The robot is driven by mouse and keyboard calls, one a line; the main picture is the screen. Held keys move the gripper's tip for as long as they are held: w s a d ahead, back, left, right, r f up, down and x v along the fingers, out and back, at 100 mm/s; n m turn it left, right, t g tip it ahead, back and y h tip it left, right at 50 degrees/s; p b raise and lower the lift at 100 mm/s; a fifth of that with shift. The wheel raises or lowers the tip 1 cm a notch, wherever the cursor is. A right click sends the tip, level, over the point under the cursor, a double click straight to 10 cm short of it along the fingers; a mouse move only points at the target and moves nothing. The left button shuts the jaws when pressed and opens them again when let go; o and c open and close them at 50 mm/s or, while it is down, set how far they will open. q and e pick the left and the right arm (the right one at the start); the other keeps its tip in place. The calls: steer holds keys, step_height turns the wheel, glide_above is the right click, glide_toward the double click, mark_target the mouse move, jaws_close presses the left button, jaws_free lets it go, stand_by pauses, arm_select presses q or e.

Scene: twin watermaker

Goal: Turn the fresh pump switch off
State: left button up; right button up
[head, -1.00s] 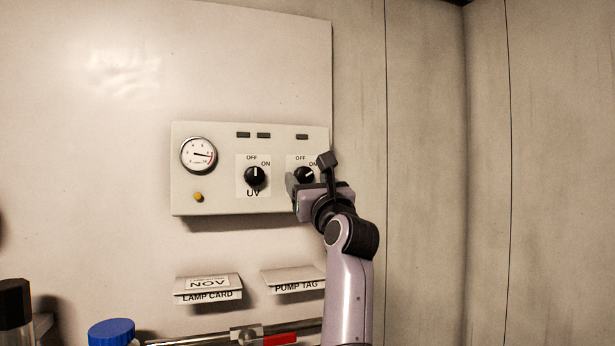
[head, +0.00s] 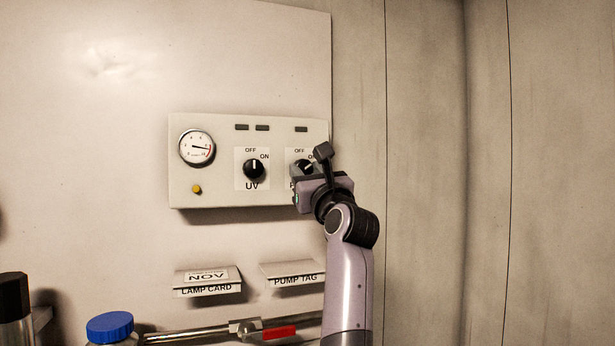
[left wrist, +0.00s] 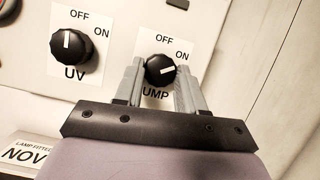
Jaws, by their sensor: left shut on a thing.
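The pump switch is a black round knob (left wrist: 160,70) with a white pointer line on a white plate marked OFF, ON and a partly hidden "UMP". Its line points toward ON. In the head view the pump knob (head: 304,167) is partly hidden by my left gripper (head: 300,173). In the left wrist view the grey fingers of my left gripper (left wrist: 160,82) stand on both sides of the knob, shut on it. My right gripper is in neither view.
The UV knob (head: 254,169) sits to the left, its line pointing up to OFF. The panel also has a gauge (head: 197,147) and a yellow button (head: 196,189). Below are a lamp card holder (head: 207,290), a pump tag holder (head: 292,280) and a blue-capped bottle (head: 110,327).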

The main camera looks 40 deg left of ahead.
arm_select(q)
steer(key=n+g+b, duration=0.1)
steer(key=n, duration=0.2)
steer(key=shift+w+f+g+y+b, duration=0.1)
steer(key=shift+g+y+b, duration=0.25)
steer(key=shift+g+y, duration=0.05)
steer(key=n+g, duration=0.1)
steer(key=n, duration=0.1)
steer(key=shift+d+n+b, duration=0.1)
steer(key=shift+n+b, duration=0.2)
steer(key=n, duration=0.1)
steer(key=n+g, duration=0.1)
steer(key=shift+w+r+n, duration=0.15)
steer(key=shift+r+n, duration=0.05)
steer(key=shift+n, duration=0.1)
steer(key=n+g, duration=0.2)
steer(key=n, duration=0.1)
steer(key=shift+r+p, duration=0.15)
steer(key=shift+p, duration=0.25)
steer(key=shift+w+n+g+p, duration=0.1)
steer(key=shift+n+g+p, duration=0.25)
steer(key=shift+n, duration=0.75)
steer(key=shift+n+g, duration=0.25)
steer(key=shift+n, duration=0.25)
steer(key=shift+d+n+h+p, duration=0.1)
steer(key=shift+n+h+p, duration=0.2)
steer(key=shift+n, duration=0.1)
steer(key=o, duration=1.1)
steer(key=shift+c, duration=0.2)
